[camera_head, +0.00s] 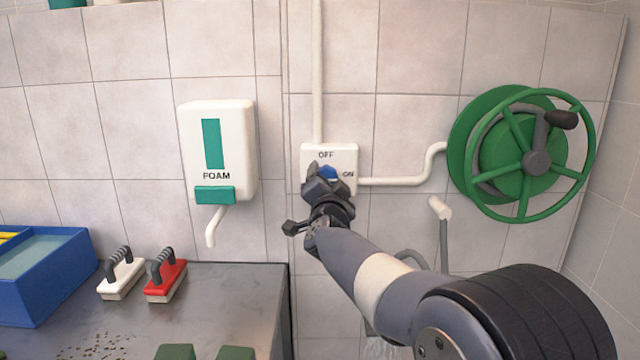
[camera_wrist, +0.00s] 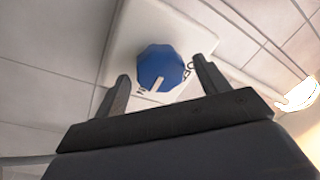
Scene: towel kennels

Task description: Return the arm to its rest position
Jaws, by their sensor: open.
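My gripper (camera_head: 325,181) is raised at the wall, right in front of a white switch box (camera_head: 345,156) marked OFF and ON. A blue knob (camera_head: 328,172) on the box shows just above the gripper. In the wrist view the blue knob (camera_wrist: 159,70) lies ahead, between and beyond the fingertips of my gripper (camera_wrist: 163,84). The two fingers are apart, with clear gaps to the knob in the picture. The gripper holds nothing. A white mark on the knob points down toward the gripper in the wrist view. My arm reaches from the lower right.
A foam dispenser (camera_head: 218,150) hangs left of the box, a green hose reel (camera_head: 522,155) right. A grey pipe with a white head (camera_head: 440,208) stands near my arm. The metal counter (camera_head: 215,305) carries a blue basin (camera_head: 45,288), white brush (camera_head: 121,280) and red brush (camera_head: 166,282).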

